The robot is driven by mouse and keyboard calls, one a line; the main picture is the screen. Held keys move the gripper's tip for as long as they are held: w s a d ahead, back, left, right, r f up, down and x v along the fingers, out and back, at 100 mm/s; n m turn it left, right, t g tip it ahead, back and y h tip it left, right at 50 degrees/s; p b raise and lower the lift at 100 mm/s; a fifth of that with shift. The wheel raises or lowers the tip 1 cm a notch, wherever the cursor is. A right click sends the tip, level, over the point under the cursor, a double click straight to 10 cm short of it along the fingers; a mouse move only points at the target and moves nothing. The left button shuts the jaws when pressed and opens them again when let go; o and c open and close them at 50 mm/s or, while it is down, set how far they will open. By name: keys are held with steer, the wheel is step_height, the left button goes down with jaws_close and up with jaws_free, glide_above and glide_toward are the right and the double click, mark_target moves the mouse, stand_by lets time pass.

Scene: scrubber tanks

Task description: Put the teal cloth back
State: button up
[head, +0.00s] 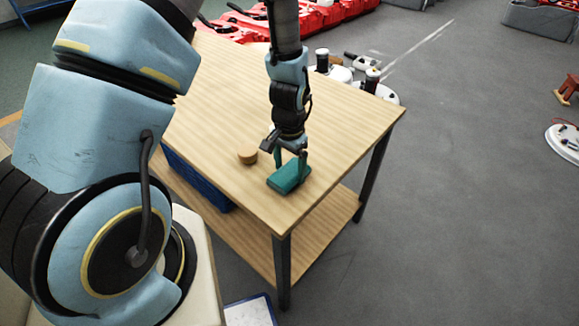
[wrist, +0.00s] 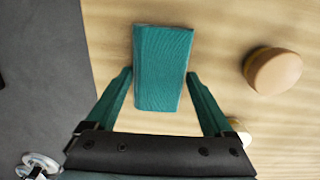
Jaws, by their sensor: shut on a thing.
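The teal cloth (head: 287,180) is a folded, block-like bundle at the near corner of the wooden table (head: 350,120). In the wrist view the teal cloth (wrist: 163,65) lies between the two fingers, with a fingertip at each long side. My gripper (head: 290,160) points down from above and is shut on the cloth; its fingers also show in the wrist view (wrist: 159,76). I cannot tell whether the cloth rests on the tabletop or is just above it.
A small round tan piece (head: 247,156) stands on the table left of the cloth, also in the wrist view (wrist: 273,71). A blue crate (head: 190,178) sits on the lower shelf. White objects (head: 372,88) and red trays (head: 300,15) lie beyond the table. The far tabletop is clear.

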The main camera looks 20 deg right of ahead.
mark_target(290, 171)
steer(key=shift+f, duration=0.15)
steer(key=o, duration=1.2)
step_height(290, 171, up, 12)
steer(key=b, duration=0.3)
steer(key=a+r+n, duration=0.2)
steer(key=a+n, duration=0.1)
steer(key=a, duration=0.5)
steer(key=a+r+n+t, duration=0.1)
steer(key=a+r+n, duration=0.2)
steer(key=a, duration=0.6)
steer(key=w+a+r+n, duration=0.1)
steer(key=a+r+n, duration=0.1)
steer(key=a+n, duration=0.3)
steer(key=shift+a+r+t, duration=0.2)
steer(key=shift+a+t, duration=0.1)
steer(key=shift+a, duration=1.5)
